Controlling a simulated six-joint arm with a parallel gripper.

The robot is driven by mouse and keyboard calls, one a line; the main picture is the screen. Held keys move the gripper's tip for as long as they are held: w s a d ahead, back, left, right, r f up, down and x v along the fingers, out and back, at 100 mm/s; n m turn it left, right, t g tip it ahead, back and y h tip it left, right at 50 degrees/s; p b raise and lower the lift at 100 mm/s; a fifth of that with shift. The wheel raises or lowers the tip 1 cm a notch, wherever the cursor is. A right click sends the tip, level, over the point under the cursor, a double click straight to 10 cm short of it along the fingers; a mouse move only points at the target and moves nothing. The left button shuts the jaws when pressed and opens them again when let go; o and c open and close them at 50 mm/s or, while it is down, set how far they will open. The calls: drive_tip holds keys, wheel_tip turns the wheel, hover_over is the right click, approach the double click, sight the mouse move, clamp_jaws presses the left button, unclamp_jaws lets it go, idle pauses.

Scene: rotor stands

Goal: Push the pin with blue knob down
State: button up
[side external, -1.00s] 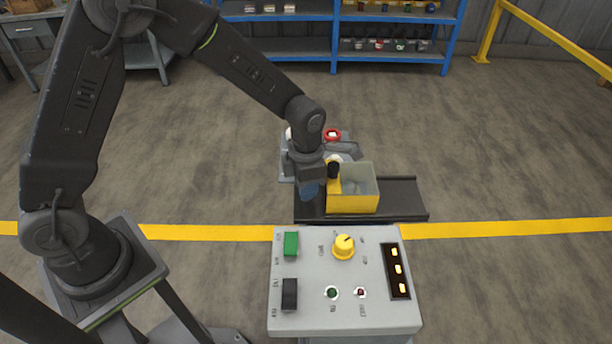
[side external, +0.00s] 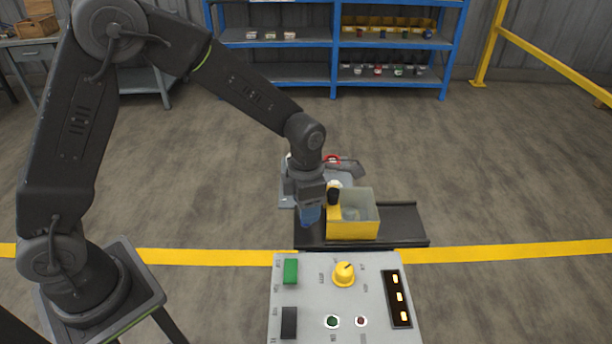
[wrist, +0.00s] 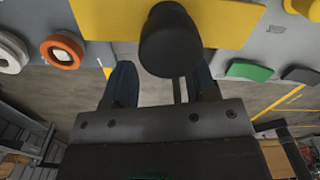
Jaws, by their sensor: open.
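I cannot make out a pin with a blue knob in either view. My gripper (side external: 310,216) points down just left of the yellow box (side external: 352,229) in the side view. Its fingers are dark blue. In the wrist view my gripper (wrist: 160,88) is open, with its fingers apart and nothing seen held between them. A black knob (side external: 333,196) stands at the box's left side. In the wrist view the black knob (wrist: 170,42) is large and close, just beyond the fingertips, and hides part of what lies behind it.
A control panel (side external: 323,300) with a yellow dial (side external: 344,273) and a green switch (side external: 291,271) stands in front. A dark rail (side external: 403,226) lies under the box. A red ring (side external: 332,159) shows behind. Floor to the right is clear.

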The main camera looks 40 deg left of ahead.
wheel_tip(320, 180, up, 11)
drive_tip(key=shift+r, duration=0.2)
idle(0.3)
drive_tip(key=s+a+r+m+t, duration=0.2)
drive_tip(key=s+m, duration=0.8)
drive_tip(key=m, duration=0.5)
drive_tip(key=s+a+r+m+t, duration=0.3)
drive_tip(key=s+a+r+m, duration=0.2)
drive_tip(key=s+m, duration=0.5)
drive_tip(key=r+m, duration=0.1)
drive_tip(key=m, duration=0.4)
drive_tip(key=shift+a+t, duration=0.15)
drive_tip(key=shift+t, duration=0.15)
drive_tip(key=shift+r, duration=0.1)
idle(1.2)
